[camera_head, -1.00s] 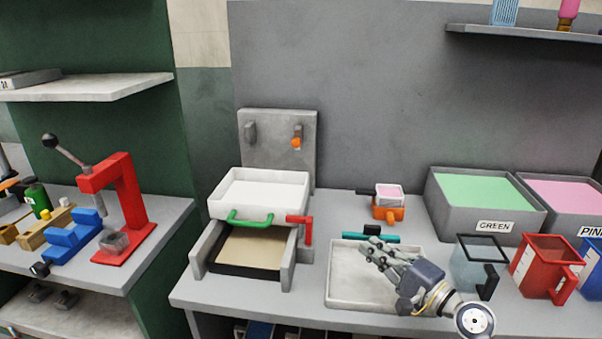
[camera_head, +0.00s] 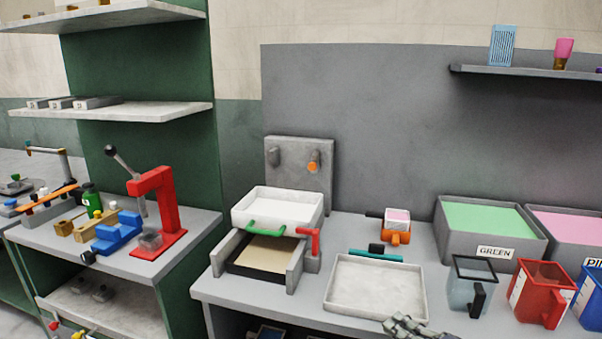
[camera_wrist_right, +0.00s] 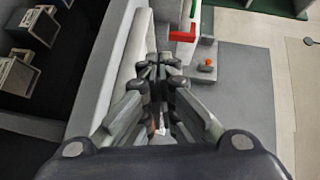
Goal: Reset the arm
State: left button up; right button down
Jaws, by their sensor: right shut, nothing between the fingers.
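My right gripper (camera_head: 408,328) shows only in part at the bottom edge of the head view, just below the front edge of the white tray. In the right wrist view its fingers (camera_wrist_right: 160,75) are closed together with nothing between them. The rest of my right arm is out of the head view. My left gripper is in neither view.
The white tray (camera_head: 345,300) lies empty on the bench. Left of it is the press with a white top box (camera_head: 278,207) and green handle. A clear jug (camera_head: 466,290) and red jug (camera_head: 538,290) stand right. A red lever press (camera_head: 168,205) stands on the left table.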

jog(key=s+a+f+n+g+h, duration=0.2)
jog(key=s+f+n+g, duration=0.15)
jog(key=s+f, duration=0.4)
jog(key=s+a+f+n+g+h, duration=0.1)
jog(key=s+a+f+n+g, duration=0.25)
jog(key=s+f, duration=0.4)
jog(key=s+d+f+n+g+h, duration=0.1)
jog(key=s+d+n+g+h, duration=0.15)
jog(key=s, duration=0.55)
jog(key=s+d+f+n+g+h, duration=0.1)
jog(key=s+d+f+n+h, duration=0.15)
jog(key=s, duration=0.45)
notch_tip(320, 180, down, 25)
jog(key=s+g, duration=0.1)
jog(key=s, duration=0.1)
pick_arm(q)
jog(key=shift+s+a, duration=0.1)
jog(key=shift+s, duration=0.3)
pick_arm(e)
jog(key=s+d+f, duration=0.2)
jog(key=s+f, duration=0.6)
jog(key=s+d+f+g+h, duration=0.1)
jog(key=s+d+f, duration=0.1)
jog(key=s+f, duration=0.6)
jog(key=shift+s+f, duration=0.4)
jog(key=shift+s, duration=0.05)
